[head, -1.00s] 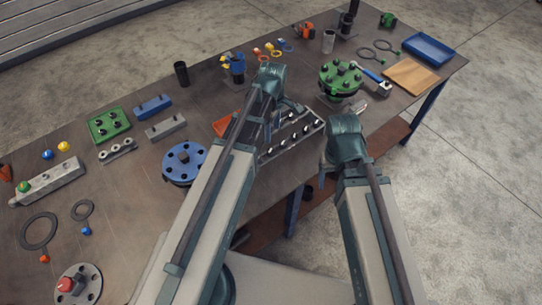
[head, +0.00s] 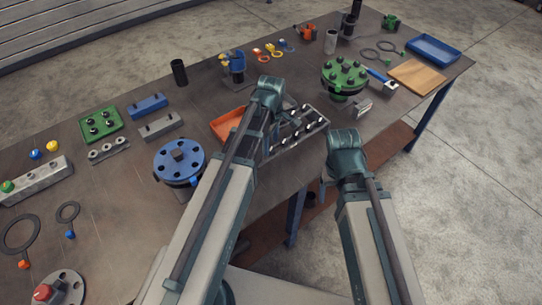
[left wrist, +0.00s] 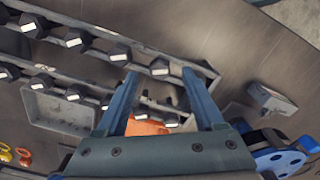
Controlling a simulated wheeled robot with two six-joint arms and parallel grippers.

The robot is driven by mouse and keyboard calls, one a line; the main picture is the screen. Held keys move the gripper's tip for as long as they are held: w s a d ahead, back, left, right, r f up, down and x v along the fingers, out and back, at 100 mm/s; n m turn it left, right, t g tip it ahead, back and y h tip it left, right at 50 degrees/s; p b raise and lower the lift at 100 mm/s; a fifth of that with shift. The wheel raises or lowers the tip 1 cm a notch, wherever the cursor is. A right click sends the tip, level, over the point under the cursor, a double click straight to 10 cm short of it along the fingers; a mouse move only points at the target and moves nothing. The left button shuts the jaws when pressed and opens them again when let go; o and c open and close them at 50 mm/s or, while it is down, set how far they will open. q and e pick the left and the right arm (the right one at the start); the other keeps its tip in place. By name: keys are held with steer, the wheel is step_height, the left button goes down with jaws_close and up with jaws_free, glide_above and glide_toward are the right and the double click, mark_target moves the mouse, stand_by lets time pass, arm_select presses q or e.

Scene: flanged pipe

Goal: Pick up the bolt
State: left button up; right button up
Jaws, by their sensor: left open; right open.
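Several bolts with dark hex heads and pale ends stand in rows in a grey rack (head: 318,131) at mid table. The left wrist view shows them closer, including one bolt (left wrist: 160,67) seen between the fingertips of my left gripper (left wrist: 163,82). My left gripper (head: 272,137) is open and empty over the rack's left part in the head view; its arm hides some of the rack. The pictures do not clearly show contact with a bolt. My right gripper (head: 325,178) is off the table's front edge, mostly hidden by its own wrist.
An orange tray (head: 226,122) lies left of the rack, partly behind my left arm. A blue flange (head: 165,160) stands further left and a green flange (head: 345,92) stands right of the rack. A grey block (head: 363,108) lies near the front edge.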

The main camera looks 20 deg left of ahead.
mark_target(271, 154)
arm_select(q)
step_height(271, 154, down, 3)
steer(key=shift+r+b, duration=0.2)
steer(key=shift+b, duration=0.55)
steer(key=shift+r, duration=0.1)
arm_select(e)
step_height(271, 154, down, 2)
steer(key=shift+f, duration=0.2)
arm_select(q)
jaws_close()
